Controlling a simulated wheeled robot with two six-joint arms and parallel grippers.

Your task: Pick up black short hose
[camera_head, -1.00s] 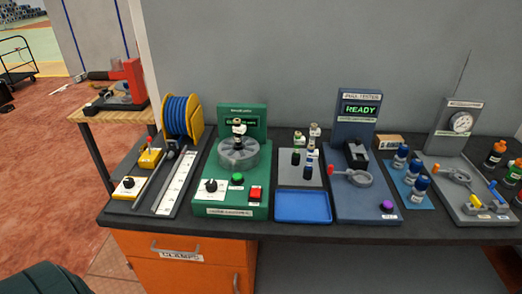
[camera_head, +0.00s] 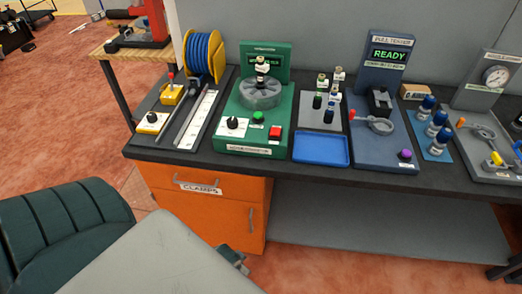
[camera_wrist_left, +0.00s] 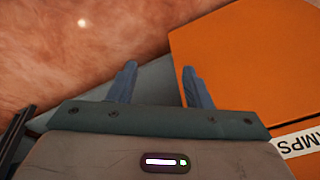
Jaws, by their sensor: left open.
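My left gripper (camera_wrist_left: 160,86) is open and empty in the left wrist view, over the red floor and the orange cabinet. In the head view my left arm comes in from the lower left, below the bench top. Small dark upright pieces (camera_head: 317,102) stand on a grey plate (camera_head: 306,122) behind the blue tray (camera_head: 321,149). I cannot tell whether one is the black short hose. A long dark bar (camera_head: 187,116) lies beside the white ruler (camera_head: 198,117) at the left. My right gripper is not in view.
The dark bench (camera_head: 270,170) holds a blue hose reel (camera_head: 203,54), a green machine (camera_head: 252,133), a blue pull tester (camera_head: 371,151) and blue-capped bottles (camera_head: 429,103). The blue tray is empty. The orange cabinet (camera_head: 205,206) stands under the bench's left end.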

